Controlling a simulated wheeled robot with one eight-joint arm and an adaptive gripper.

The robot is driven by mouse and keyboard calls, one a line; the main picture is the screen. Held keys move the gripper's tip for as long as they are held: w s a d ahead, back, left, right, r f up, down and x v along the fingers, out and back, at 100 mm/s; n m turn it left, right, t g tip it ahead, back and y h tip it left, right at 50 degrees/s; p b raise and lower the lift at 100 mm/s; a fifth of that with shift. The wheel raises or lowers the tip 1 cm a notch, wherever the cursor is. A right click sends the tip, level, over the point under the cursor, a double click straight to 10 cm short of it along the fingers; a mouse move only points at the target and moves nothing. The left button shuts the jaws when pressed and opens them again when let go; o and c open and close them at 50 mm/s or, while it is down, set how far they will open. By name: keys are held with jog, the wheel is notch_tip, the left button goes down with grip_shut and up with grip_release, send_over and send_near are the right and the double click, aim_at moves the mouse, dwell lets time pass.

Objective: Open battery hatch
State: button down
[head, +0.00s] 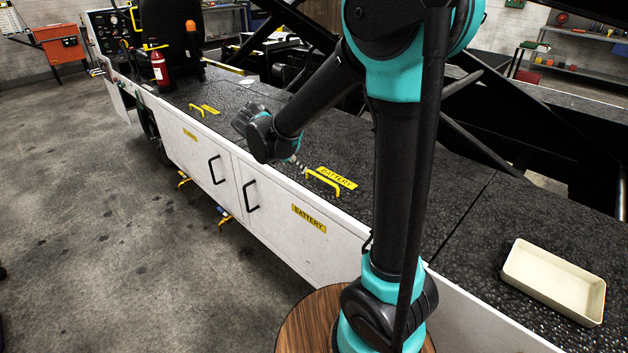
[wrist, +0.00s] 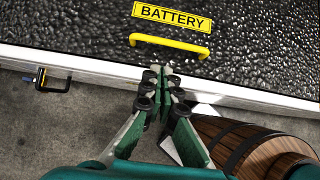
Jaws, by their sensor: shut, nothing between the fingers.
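The battery hatch (head: 390,195) is a black textured panel on top of the loader and lies flat. A yellow bar handle (head: 322,181) is fixed on it beside a yellow BATTERY label (head: 337,176). In the wrist view the handle (wrist: 170,46) lies across the picture below the label (wrist: 172,18). My gripper (head: 302,169) is close to the handle's left end in the head view. In the wrist view my gripper (wrist: 160,74) is shut and empty, its tips just short of the handle, with a small gap in the picture. Contact cannot be told.
White side doors (head: 215,185) carry black handles (head: 250,197) and another BATTERY label (head: 309,218). A second yellow handle (head: 197,110) sits farther back on the deck. A cream tray (head: 512,262) rests at right. A red extinguisher (head: 159,68) stands far left.

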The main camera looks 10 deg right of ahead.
send_near(318, 185)
jog(key=x, duration=0.5)
jog(key=shift+w+d+f, duration=0.1)
jog(key=shift+d+f, duration=0.05)
dwell(0.5)
